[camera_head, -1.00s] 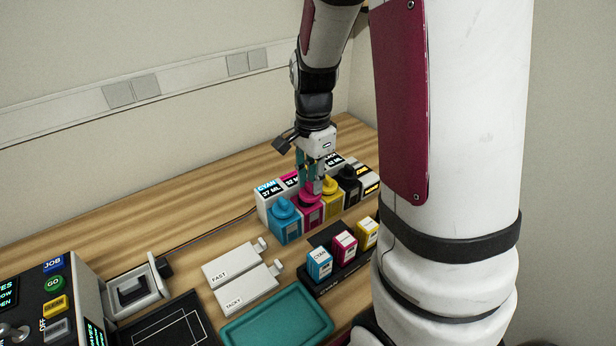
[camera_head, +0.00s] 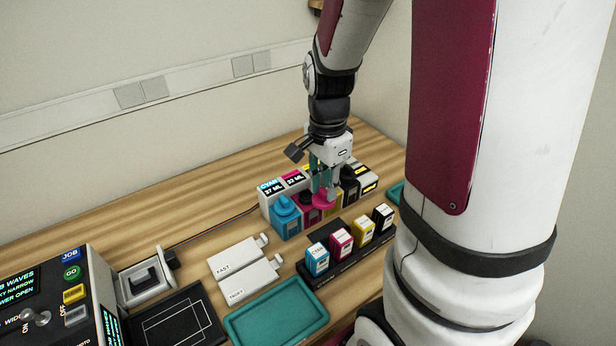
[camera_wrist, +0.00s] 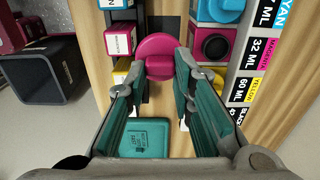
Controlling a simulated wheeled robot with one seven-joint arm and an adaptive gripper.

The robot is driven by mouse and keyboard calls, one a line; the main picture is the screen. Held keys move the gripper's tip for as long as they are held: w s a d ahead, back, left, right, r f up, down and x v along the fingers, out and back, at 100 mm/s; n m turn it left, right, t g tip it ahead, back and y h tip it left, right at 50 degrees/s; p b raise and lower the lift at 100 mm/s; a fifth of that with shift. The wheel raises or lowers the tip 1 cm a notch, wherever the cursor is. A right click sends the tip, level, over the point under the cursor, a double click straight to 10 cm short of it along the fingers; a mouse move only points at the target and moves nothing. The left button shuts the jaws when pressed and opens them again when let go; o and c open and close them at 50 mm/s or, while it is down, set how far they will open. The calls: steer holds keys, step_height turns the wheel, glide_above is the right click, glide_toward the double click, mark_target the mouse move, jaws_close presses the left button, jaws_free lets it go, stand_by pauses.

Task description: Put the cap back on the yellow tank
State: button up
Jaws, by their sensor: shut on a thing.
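My gripper (camera_head: 322,184) is shut on a magenta cap (camera_head: 324,199), held above the bench in front of the tank row. The cap shows between the fingertips in the wrist view (camera_wrist: 158,56). The magenta tank (camera_wrist: 212,42) stands beside it with its dark round neck uncovered. The yellow tank (camera_wrist: 219,84) is mostly hidden behind my finger in the wrist view and behind my gripper in the head view, so I cannot tell whether its top is capped. The cyan tank (camera_head: 286,218) has its blue cap on.
A black rack of small cartridges (camera_head: 335,262) stands close in front of the tanks. White FAST and TACKY pieces (camera_head: 236,258) and a teal tray (camera_head: 276,313) lie nearer. Labelled boxes (camera_head: 271,190) stand behind the tanks. Bare wood lies back left.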

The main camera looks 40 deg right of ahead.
steer(key=w+d+p, duration=0.2)
steer(key=w+p, duration=0.1)
steer(key=w, duration=0.6)
steer(key=shift+s+a+f+b, duration=0.1)
steer(key=shift+f+b, duration=0.8)
steer(key=shift+f, duration=0.65)
steer(key=shift+a+f+b, duration=0.1)
steer(key=shift+f+b, duration=0.75)
steer(key=shift+f, duration=0.65)
steer(key=shift+f, duration=0.15)
steer(key=o, duration=1.4)
steer(key=shift+r+p, duration=2)
steer(key=shift+r, duration=1.5)
